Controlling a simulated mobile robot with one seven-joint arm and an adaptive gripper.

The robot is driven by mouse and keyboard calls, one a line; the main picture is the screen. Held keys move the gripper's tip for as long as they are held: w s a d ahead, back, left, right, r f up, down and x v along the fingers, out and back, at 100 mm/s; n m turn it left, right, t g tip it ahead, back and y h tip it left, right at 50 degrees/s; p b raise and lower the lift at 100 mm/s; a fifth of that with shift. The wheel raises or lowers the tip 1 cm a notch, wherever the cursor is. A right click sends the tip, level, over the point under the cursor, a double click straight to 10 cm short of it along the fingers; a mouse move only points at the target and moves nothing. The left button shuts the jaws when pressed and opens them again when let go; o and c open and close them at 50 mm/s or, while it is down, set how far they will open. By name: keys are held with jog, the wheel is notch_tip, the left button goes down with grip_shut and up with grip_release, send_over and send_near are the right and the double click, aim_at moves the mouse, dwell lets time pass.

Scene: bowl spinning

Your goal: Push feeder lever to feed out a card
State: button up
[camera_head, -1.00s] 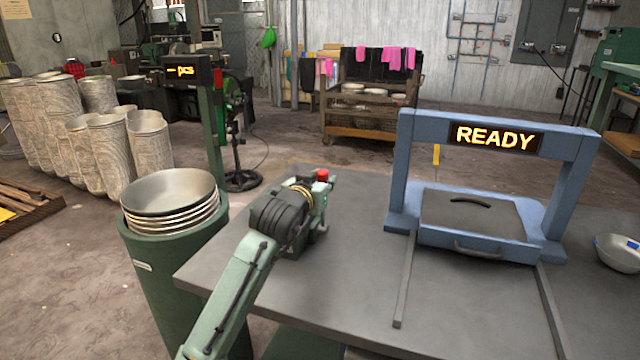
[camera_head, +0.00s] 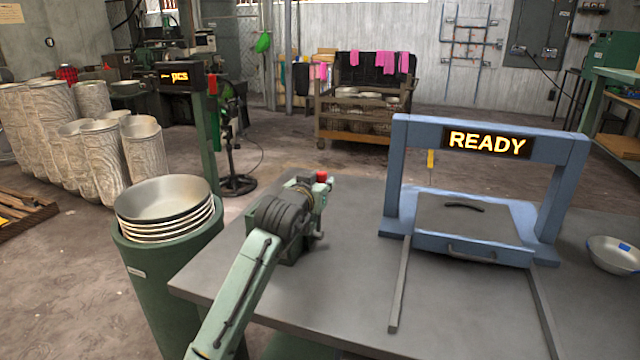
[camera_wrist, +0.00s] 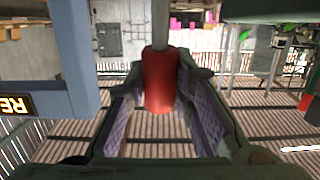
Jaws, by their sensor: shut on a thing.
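The feeder lever ends in a red knob (camera_head: 321,177), seen just beyond my gripper at the table's back left. In the wrist view the red knob (camera_wrist: 159,82) hangs on a grey rod between my two purple-padded fingers. My gripper (camera_wrist: 160,112) is shut on the knob. In the head view my gripper (camera_head: 312,192) is partly hidden by my wrist and arm. The green feeder body (camera_head: 290,252) below is mostly covered by my arm. I cannot make out any card.
A blue press frame with a lit READY sign (camera_head: 487,143) stands on the grey table (camera_head: 345,285), right of my arm. A metal bowl (camera_head: 612,255) is at the far right. Stacked bowls (camera_head: 165,198) sit in a green drum, left of the table. A "pcs" display (camera_head: 180,77) stands behind.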

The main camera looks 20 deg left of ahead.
jog(key=shift+w, duration=0.1)
jog(key=shift+w+f, duration=0.25)
jog(key=shift+w, duration=0.4)
jog(key=shift+w+f, duration=0.2)
jog(key=shift+w, duration=0.4)
jog(key=shift+s+r, duration=0.2)
jog(key=shift+s, duration=0.6)
jog(key=shift+s+r, duration=0.15)
jog(key=shift+s, duration=0.65)
jog(key=shift+s+a+b, duration=0.1)
jog(key=shift+s+b, duration=0.25)
jog(key=shift+s, duration=1.35)
